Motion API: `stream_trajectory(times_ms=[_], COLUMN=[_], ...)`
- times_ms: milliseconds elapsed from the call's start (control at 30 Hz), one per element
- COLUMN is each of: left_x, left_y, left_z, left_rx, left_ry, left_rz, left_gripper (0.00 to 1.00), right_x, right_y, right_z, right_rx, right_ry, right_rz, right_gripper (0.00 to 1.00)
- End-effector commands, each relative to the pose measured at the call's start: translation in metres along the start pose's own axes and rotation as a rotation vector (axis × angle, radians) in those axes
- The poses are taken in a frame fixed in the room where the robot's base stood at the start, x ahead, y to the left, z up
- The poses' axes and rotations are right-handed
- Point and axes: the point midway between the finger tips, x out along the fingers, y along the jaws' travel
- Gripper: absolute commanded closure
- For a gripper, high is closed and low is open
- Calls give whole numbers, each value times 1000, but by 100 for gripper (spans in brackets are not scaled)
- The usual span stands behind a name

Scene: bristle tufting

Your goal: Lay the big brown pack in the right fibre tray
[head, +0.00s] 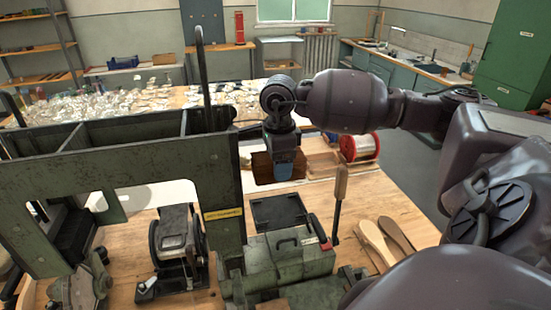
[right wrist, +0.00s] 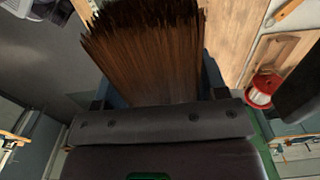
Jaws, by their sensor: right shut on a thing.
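My right gripper (head: 284,172) is shut on the big brown pack (head: 262,166), a bundle of dark brown fibres, and holds it above the bench behind the green machine. In the right wrist view the pack (right wrist: 150,50) fills the space between the fingers, its ragged fibre ends pointing away from the gripper. A black, shallow, tray-like part (head: 279,212) sits on the machine below the gripper; I cannot tell whether it is the right fibre tray. My left gripper is not in view.
The green machine frame (head: 224,190) stands tall just left of the gripper. A red-and-white spool (head: 360,147) stands at the right, beside a wooden block (head: 320,160). A wooden-handled lever (head: 340,190) rises at the front right, near wooden brush backs (head: 375,243). Clear-wrapped items cover the far table.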

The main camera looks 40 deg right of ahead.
Motion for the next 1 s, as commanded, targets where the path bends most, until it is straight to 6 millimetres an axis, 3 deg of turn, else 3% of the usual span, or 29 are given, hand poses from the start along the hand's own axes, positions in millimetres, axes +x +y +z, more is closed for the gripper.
stream_trajectory(times_ms=[367,500,1000], left_x=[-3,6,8], left_y=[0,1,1], left_z=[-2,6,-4], left_rx=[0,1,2], left_ry=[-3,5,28], left_rz=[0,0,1], left_gripper=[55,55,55], right_x=[26,37,40], right_y=[0,0,0], right_z=[0,0,0], right_rx=[0,0,0], right_ry=[0,-1,0], right_rz=[2,-2,-1], right_gripper=[58,58,58])
